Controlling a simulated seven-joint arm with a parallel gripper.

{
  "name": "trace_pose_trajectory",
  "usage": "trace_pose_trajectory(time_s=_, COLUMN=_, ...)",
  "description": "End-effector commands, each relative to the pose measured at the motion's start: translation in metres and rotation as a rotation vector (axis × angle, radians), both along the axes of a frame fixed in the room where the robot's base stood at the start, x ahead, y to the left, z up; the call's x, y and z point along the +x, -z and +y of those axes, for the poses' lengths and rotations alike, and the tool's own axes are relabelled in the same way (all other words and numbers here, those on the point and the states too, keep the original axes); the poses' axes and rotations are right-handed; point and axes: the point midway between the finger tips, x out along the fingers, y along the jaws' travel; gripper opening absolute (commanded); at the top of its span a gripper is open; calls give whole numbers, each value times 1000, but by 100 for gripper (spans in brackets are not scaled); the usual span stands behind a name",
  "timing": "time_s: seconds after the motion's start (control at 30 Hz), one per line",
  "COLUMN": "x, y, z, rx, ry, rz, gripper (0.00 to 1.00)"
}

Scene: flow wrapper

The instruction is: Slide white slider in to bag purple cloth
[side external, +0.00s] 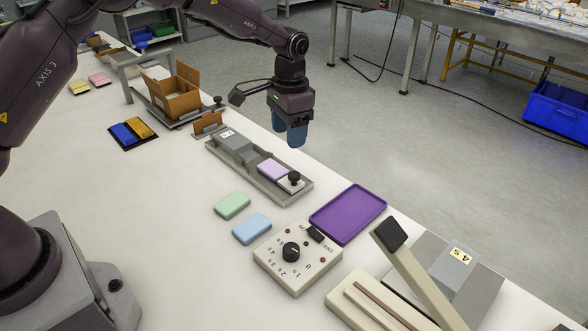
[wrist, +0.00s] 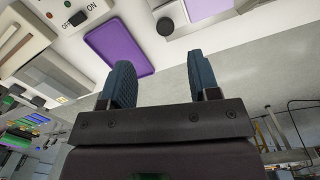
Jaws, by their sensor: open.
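The flow wrapper is a long grey metal channel (side external: 262,186) with a grey housing (side external: 236,146) at its far end. A lilac folded cloth (side external: 272,170) lies in the channel. The white slider (side external: 291,184) with a black knob sits at the near end, beside the cloth. In the wrist view the slider's black knob (wrist: 165,26) shows near the top, with part of the lilac cloth (wrist: 208,8) to its right. My gripper (side external: 296,140) is open and empty, its blue fingers pointing down, above and beyond the channel. The fingers (wrist: 160,80) stand apart in the wrist view.
A purple tray (side external: 348,214), a dial control box (side external: 297,256) and a lever sealer (side external: 420,270) stand at the near end. Green (side external: 232,205) and blue (side external: 252,228) cloths lie left of the channel. A cardboard box (side external: 176,95) stands beyond it.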

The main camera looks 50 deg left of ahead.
Motion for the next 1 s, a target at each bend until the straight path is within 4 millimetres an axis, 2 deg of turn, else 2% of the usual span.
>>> trace_pose_trajectory(time_s=0.03, x=10, y=-7, z=0, rx=-1, ry=14, rz=-24, gripper=56)
trace_pose_trajectory(time_s=0.1, x=17, y=-17, z=0, rx=-1, ry=32, rz=-48, gripper=56)
trace_pose_trajectory(time_s=0.27, x=14, y=-6, z=0, rx=-1, ry=58, rz=-35, gripper=56)
trace_pose_trajectory(time_s=0.37, x=14, y=10, z=0, rx=-1, ry=57, rz=-34, gripper=56)
trace_pose_trajectory(time_s=0.7, x=14, y=80, z=0, rx=-1, ry=55, rz=-35, gripper=56)
trace_pose_trajectory(time_s=0.83, x=14, y=99, z=0, rx=-1, ry=55, rz=-38, gripper=56)
trace_pose_trajectory(time_s=1.0, x=14, y=111, z=0, rx=-1, ry=55, rz=-38, gripper=56)
